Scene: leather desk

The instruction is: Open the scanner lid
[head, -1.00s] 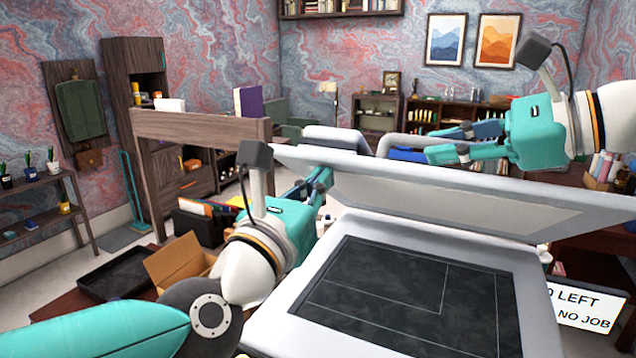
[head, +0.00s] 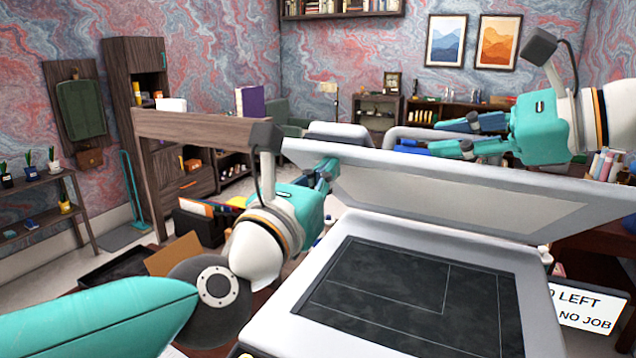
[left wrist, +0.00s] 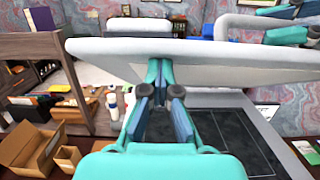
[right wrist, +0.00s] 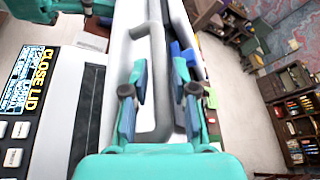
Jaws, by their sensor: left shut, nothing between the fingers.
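The scanner lid (head: 450,190) stands partly raised and tilted over the scanner's dark glass (head: 400,290). In the left wrist view the lid (left wrist: 240,60) crosses above my left fingers. My left gripper (head: 326,170) is shut and empty at the lid's left end. Its fingertips (left wrist: 162,75) are at the lid's lower edge, apparently touching it. My right gripper (head: 478,137) is behind the lid, fingers apart. In the right wrist view its fingers (right wrist: 158,75) are on either side of a grey bar (right wrist: 157,90); contact cannot be told.
A small screen (right wrist: 32,80) beside the glass reads "CLOSE LID". A white sign (head: 588,305) stands right of the scanner. A cardboard box (head: 175,255) and a black tray (head: 105,268) lie at the left. A wooden frame (head: 200,125) stands behind them.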

